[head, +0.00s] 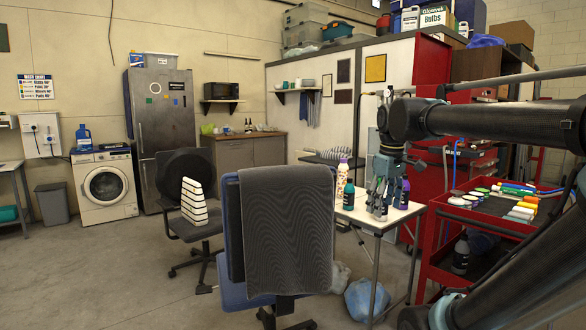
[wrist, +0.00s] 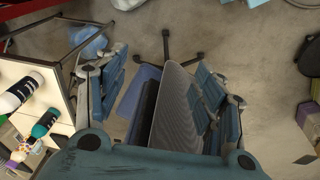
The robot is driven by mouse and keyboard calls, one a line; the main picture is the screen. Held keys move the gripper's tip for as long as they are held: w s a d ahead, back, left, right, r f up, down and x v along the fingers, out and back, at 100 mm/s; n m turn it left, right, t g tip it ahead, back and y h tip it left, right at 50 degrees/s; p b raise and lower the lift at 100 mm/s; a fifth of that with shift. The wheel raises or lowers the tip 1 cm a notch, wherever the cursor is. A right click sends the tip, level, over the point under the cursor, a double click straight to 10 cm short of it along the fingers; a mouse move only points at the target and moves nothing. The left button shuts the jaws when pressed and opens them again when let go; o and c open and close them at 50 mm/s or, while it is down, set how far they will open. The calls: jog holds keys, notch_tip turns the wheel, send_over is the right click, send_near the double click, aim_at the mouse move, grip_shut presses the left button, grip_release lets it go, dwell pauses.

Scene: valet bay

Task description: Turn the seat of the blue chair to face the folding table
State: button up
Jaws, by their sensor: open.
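The blue chair (head: 232,220) stands in the middle of the head view, with a dark grey towel (head: 288,235) draped over its backrest. Part of its blue seat (head: 238,297) shows below the backrest, to the left; the towel and backrest hide much of the chair. The folding table (head: 378,219) stands to its right, with several bottles on it. My gripper (head: 387,194) is open and empty in front of the table's bottles. In the wrist view the towel-covered backrest (wrist: 175,110) appears between the gripper's (wrist: 165,88) spread fingers; I cannot tell how far below it is.
A blue plastic bag (head: 370,298) lies on the floor by the table legs. A red tool cart (head: 470,235) stands at right. The floor at left is clear.

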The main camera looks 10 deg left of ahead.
jog(key=w+a+r+n, duration=0.4)
jog(key=a+r, duration=0.3)
jog(key=r, duration=0.1)
jog(key=w+a+r+n, duration=0.4)
jog(key=a+r, duration=0.3)
jog(key=n+g, duration=0.1)
jog(key=n, duration=0.6)
send_near(292, 168)
jog(key=f, duration=0.9)
jog(key=shift+w, duration=0.25)
jog(key=shift+r, duration=0.1)
grip_shut()
